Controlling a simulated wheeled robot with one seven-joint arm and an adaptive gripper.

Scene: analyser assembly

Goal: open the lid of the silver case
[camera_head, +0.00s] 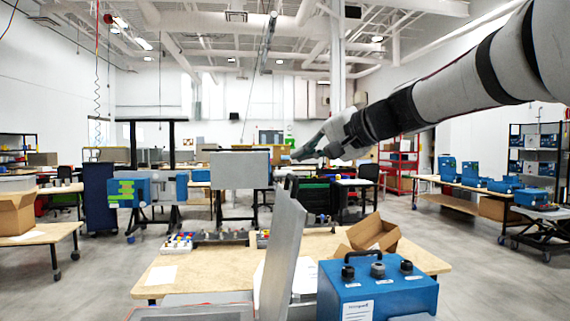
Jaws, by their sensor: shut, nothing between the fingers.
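The silver case (195,314) is at the bottom edge of the view, mostly cut off, with only a grey, red-edged strip showing. A silver-grey panel, which looks like its lid (284,250), stands raised and nearly upright, tilted slightly, at the case's right side. My gripper (298,154) reaches in from the upper right and points left. It is shut and empty, held in the air above the lid's top edge in the picture, apart from it. The case's inside and hinge are hidden.
A blue analyser box (375,292) with a black handle stands right of the lid. Behind are a wooden table (215,268) with small parts (178,243) and an open cardboard box (373,235). The air around my gripper looks free.

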